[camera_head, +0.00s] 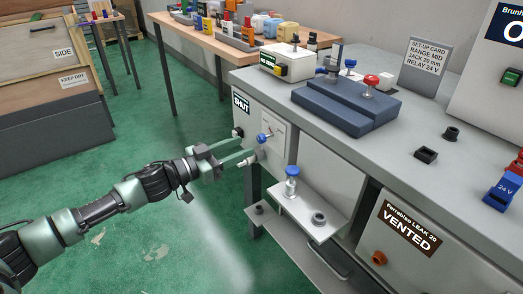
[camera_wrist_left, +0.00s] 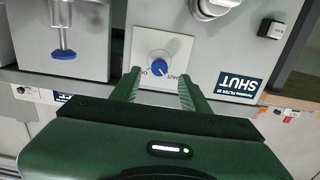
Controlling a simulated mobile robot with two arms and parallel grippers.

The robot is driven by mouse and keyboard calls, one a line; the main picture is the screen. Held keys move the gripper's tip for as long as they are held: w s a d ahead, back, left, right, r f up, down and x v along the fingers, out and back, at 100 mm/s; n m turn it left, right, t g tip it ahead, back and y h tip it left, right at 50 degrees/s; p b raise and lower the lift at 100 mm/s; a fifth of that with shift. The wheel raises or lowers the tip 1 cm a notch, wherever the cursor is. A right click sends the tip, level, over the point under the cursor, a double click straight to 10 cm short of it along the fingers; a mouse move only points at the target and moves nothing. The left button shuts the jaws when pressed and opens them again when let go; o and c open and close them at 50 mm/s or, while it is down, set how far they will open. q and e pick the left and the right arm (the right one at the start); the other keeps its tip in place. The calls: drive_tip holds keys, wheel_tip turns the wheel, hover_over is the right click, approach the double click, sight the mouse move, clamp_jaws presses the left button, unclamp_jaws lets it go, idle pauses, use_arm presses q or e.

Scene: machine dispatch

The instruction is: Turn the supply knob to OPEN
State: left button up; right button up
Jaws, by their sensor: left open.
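The supply knob (camera_head: 263,137) is a small blue knob on a pale plate on the grey cabinet's front. In the left wrist view the same blue knob (camera_wrist_left: 159,69) sits on its white plate, with small lettering beside it that reads SHUT on the right. A larger sign (camera_wrist_left: 238,84) there also reads SHUT, as does the one in the head view (camera_head: 241,103). My left gripper (camera_head: 247,156) is open in front of the plate. In the left wrist view its two fingers (camera_wrist_left: 160,90) stand apart on either side, below the knob, and hold nothing. My right gripper is out of view.
A small shelf (camera_head: 307,213) with a blue-topped fitting (camera_head: 291,181) juts out right of the gripper. A metal fitting (camera_wrist_left: 212,8) is near the knob plate in the wrist view. The grey bench top (camera_head: 400,140) carries a blue block. Green floor is free at left.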

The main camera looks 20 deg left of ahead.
sight(259, 140)
use_arm(q)
drive_tip(key=shift+w+d+r, duration=0.25)
drive_tip(key=shift+d, duration=0.1)
drive_tip(key=x, duration=0.7)
drive_tip(key=shift+a+f, duration=0.1)
drive_tip(key=shift+f, duration=0.05)
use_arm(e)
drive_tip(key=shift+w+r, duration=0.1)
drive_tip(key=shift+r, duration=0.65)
use_arm(q)
clamp_jaws()
